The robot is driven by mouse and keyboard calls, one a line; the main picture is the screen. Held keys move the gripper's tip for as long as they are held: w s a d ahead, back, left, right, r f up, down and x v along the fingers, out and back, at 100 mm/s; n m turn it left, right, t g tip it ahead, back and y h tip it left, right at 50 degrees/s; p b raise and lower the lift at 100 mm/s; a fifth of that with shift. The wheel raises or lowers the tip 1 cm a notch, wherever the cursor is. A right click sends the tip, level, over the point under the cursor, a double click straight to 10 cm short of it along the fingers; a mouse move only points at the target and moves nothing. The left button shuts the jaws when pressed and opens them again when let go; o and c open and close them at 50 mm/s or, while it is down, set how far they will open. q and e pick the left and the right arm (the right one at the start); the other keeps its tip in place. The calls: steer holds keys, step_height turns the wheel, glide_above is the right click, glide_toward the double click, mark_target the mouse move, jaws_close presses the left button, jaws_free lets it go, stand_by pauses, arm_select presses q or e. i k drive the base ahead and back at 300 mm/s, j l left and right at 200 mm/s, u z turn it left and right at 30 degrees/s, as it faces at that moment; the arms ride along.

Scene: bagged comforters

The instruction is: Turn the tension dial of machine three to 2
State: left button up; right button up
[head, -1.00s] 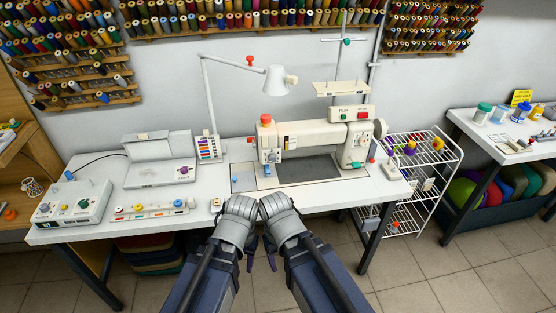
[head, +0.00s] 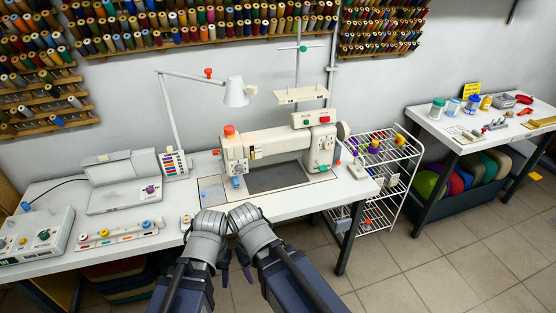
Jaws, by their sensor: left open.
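One cream sewing machine (head: 275,145) stands on the white table, with an orange-red knob (head: 229,131) on top of its left end. A small round dial-like part (head: 238,168) shows on its left head, above a blue piece; its marks are too small to read. I cannot tell whether this is machine three. My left gripper (head: 224,271) hangs in front of the table edge, open and empty, apart from the machine. My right gripper (head: 243,264) is close beside it, mostly hidden by my arm; its opening cannot be made out.
A control box (head: 35,238) with knobs and a strip of colored buttons (head: 118,234) lie on the table's left. A white lamp (head: 235,92) leans over the machine. A wire rack (head: 385,165) stands right of the table, then a second table (head: 480,125). Floor is clear at lower right.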

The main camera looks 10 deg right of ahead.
mark_target(239, 169)
steer(key=l+u, duration=0.7)
steer(key=k+j, duration=0.05)
steer(key=j, duration=0.05)
